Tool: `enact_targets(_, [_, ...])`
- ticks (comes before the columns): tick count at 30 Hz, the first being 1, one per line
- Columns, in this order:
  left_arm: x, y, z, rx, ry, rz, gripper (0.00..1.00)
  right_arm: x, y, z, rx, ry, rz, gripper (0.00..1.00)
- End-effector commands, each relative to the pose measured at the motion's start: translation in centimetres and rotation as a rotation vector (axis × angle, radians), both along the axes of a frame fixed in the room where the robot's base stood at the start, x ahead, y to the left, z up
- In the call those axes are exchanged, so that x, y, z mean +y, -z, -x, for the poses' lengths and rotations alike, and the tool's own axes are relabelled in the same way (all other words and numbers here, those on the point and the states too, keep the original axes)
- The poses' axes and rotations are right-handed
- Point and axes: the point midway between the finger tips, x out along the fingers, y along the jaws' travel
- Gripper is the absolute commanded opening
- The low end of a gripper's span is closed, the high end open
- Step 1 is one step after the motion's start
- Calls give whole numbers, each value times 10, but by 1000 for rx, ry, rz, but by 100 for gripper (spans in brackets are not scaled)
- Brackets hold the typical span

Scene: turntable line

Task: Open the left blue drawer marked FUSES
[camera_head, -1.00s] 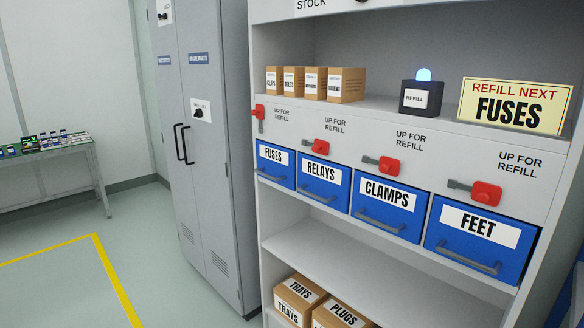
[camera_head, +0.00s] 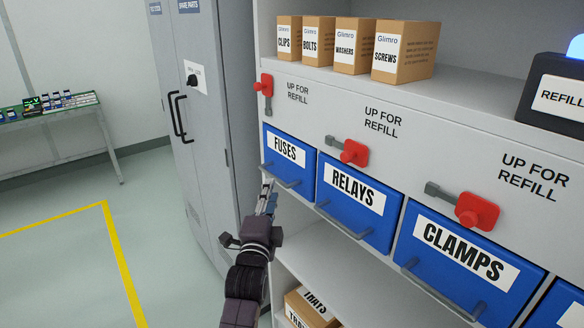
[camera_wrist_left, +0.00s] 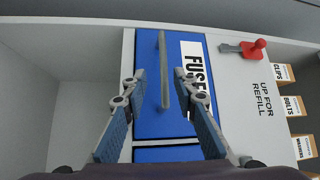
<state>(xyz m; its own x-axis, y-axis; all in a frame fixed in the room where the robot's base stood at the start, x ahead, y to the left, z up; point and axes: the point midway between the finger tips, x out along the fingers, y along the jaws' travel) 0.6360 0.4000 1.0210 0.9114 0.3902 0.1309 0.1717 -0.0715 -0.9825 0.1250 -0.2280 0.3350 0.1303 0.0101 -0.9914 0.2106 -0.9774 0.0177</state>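The blue FUSES drawer (camera_head: 287,177) is the leftmost in the row and looks shut, with a grey bar handle (camera_head: 276,175) low on its front. A red lever (camera_head: 265,88) above it points up, unlike the levers over the other drawers. My left gripper (camera_head: 267,196) is at the drawer's lower left, near the handle. In the left wrist view the gripper (camera_wrist_left: 158,88) is open, its fingers on either side of the handle (camera_wrist_left: 164,70) with gaps; I cannot tell the depth. The FUSES label (camera_wrist_left: 194,65) shows partly behind a finger. My right gripper is not in view.
Drawers RELAYS (camera_head: 353,207) and CLAMPS (camera_head: 455,262) stand to the right, with red levers (camera_head: 352,153) above. Small boxes (camera_head: 402,50) and the refill lamp block (camera_head: 553,92) are on the shelf above. A grey cabinet (camera_head: 205,110) stands close at the left.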

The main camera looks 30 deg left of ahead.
Motion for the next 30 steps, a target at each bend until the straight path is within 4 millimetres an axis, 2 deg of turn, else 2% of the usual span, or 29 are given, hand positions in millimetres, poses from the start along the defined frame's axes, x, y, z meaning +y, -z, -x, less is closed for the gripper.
enact_targets(6, [11, -5, -27, 0, 1, 1, 26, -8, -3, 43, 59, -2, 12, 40])
enact_targets(10, [19, -8, -45, -1, 0, 2, 26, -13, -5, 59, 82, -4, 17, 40])
enact_targets(14, [24, -8, -58, 1, 2, 2, 26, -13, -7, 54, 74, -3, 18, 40])
enact_targets(21, [28, -9, -68, 0, 1, 2, 26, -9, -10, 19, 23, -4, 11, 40])
enact_targets(27, [28, -9, -68, 0, 1, 2, 26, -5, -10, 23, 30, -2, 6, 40])
enact_targets(30, [28, -9, -68, 1, 2, 2, 18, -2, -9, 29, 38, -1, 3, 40])
